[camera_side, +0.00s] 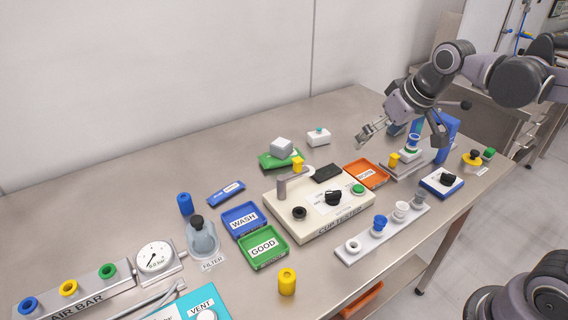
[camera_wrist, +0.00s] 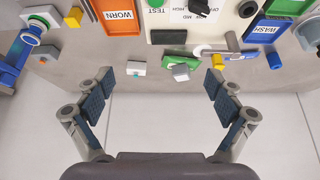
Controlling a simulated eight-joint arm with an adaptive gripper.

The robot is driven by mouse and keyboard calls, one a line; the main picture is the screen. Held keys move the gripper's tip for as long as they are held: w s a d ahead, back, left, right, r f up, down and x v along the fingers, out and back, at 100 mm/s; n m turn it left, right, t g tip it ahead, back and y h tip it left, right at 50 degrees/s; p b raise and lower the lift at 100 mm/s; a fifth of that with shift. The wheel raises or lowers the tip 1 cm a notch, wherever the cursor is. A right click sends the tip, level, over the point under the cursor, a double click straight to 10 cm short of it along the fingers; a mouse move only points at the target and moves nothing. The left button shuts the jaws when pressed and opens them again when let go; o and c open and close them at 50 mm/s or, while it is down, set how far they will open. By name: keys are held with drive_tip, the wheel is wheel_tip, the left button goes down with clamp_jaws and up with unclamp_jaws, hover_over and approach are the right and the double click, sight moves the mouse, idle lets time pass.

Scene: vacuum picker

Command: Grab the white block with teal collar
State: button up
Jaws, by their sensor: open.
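The white block with a teal collar (camera_side: 319,137) stands on the metal table near the back, right of the grey block. In the wrist view it is a small white block with a teal spot (camera_wrist: 137,69), between my fingers' lines of sight and nearer the left finger. My gripper (camera_side: 366,135) is open and empty, above the table to the right of the block in the side view. In the wrist view both padded fingers (camera_wrist: 161,84) are spread wide, with nothing between them.
A grey block (camera_side: 281,147) lies on a green tray (camera_side: 270,161) left of the white block. The cup tester (camera_side: 322,228) and orange WORN tray (camera_side: 375,171) are in front. A blue upright (camera_side: 447,138) stands to the right. Table behind the block is clear.

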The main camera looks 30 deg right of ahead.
drive_tip(key=w+d+r, duration=0.2)
drive_tip(key=w, duration=0.6)
drive_tip(key=m+g, duration=0.2)
drive_tip(key=g, duration=0.2)
hover_over(320, 130)
drive_tip(key=s, duration=0.2)
drive_tip(key=f, duration=1)
drive_tip(key=shift+w, duration=0.25)
drive_tip(key=shift+w+f, duration=0.3)
drive_tip(key=shift+f, duration=1.4)
drive_tip(key=shift+w+f, duration=0.25)
drive_tip(key=shift+f, duration=1.5)
drive_tip(key=shift+w+f, duration=0.3)
drive_tip(key=shift+f, duration=1.4)
drive_tip(key=c, duration=1.3)
